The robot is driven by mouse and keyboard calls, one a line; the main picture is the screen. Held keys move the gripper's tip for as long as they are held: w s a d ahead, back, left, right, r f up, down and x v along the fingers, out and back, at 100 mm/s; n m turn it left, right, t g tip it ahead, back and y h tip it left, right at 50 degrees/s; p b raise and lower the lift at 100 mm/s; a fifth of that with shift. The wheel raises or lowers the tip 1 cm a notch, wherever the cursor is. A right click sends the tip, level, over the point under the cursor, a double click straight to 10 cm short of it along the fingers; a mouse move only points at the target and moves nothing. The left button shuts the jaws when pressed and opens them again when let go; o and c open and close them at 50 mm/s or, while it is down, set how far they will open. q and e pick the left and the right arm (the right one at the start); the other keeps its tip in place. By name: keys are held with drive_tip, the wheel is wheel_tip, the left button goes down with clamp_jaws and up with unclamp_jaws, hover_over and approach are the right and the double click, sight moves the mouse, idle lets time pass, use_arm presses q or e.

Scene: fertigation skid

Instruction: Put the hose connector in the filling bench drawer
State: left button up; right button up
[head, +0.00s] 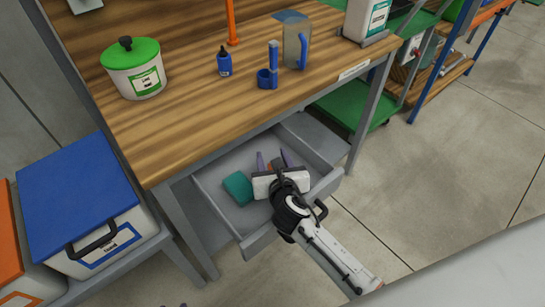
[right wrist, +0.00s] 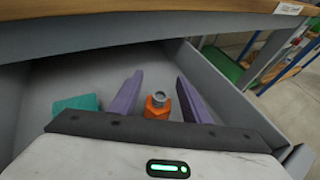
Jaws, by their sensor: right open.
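The hose connector (right wrist: 157,106), orange with a grey round top, is inside the open drawer (head: 222,215) of the filling bench. My right gripper (head: 273,160) reaches into the drawer with its purple fingers apart. In the right wrist view the connector is between the open fingers, with gaps on both sides; I cannot tell whether it touches the drawer floor. In the head view the gripper mostly hides it. Of my left gripper, at most small dark specks show at the bottom edge of the head view.
A teal block (head: 238,187) lies in the drawer left of my right gripper. A blue-lidded box (head: 80,195) stands at left.

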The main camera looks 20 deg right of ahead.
drive_tip(key=shift+r, duration=0.35)
drive_tip(key=shift+r+p, duration=0.45)
drive_tip(key=shift+r, duration=0.1)
drive_tip(key=v, duration=0.7)
drive_tip(key=shift+s+f+p, duration=0.2)
drive_tip(key=shift+s+p, duration=0.05)
drive_tip(key=shift+p, duration=0.1)
drive_tip(key=shift+d, duration=0.1)
